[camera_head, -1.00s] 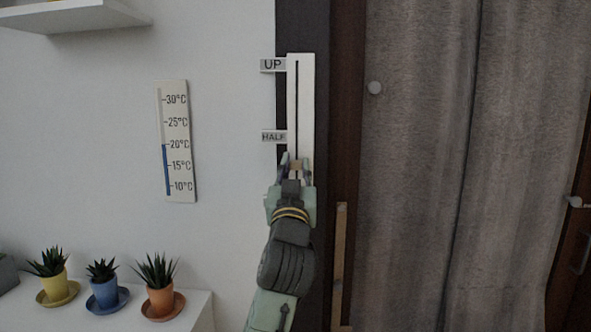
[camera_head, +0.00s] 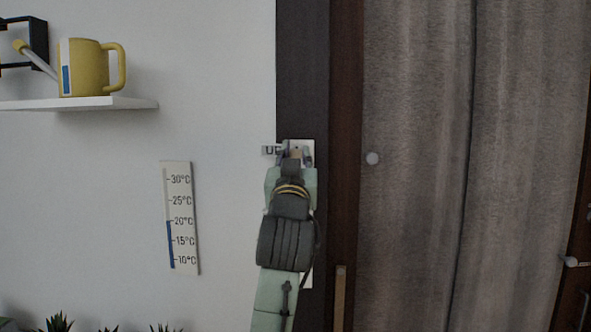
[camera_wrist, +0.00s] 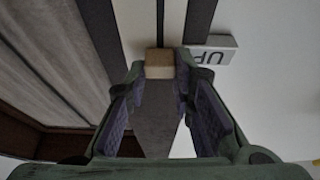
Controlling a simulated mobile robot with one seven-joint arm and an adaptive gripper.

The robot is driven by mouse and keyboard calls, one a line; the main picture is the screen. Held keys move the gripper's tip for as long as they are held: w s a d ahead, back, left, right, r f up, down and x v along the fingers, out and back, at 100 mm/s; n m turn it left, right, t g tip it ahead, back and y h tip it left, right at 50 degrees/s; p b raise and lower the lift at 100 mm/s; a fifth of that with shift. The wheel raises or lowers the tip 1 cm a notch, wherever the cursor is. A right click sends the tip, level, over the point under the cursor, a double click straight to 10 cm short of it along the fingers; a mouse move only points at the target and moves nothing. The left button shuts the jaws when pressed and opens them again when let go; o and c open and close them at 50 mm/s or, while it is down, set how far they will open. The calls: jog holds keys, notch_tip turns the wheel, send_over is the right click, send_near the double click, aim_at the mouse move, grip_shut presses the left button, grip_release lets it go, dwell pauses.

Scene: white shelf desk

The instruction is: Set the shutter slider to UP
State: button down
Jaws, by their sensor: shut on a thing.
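The shutter slider is a white vertical strip (camera_head: 307,148) with a dark slot, fixed on a dark post. Its small tan knob (camera_head: 296,153) is beside the UP label (camera_head: 269,150), near the strip's upper end. My gripper (camera_head: 295,155) is shut on the knob, with one finger on each side. The wrist view shows the knob (camera_wrist: 159,63) between the fingertips and the UP label (camera_wrist: 209,54) upside down beside it. My arm covers most of the strip and the HALF label in the head view.
A thermometer plate (camera_head: 180,217) hangs on the white wall at left. A shelf (camera_head: 90,104) above holds a yellow watering can (camera_head: 88,68).

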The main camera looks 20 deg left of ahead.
jog(key=shift+r, duration=0.6)
jog(key=c, duration=1.4)
grip_release()
jog(key=shift+o, duration=0.2)
jog(key=shift+f, duration=0.1)
jog(key=v, duration=1.2)
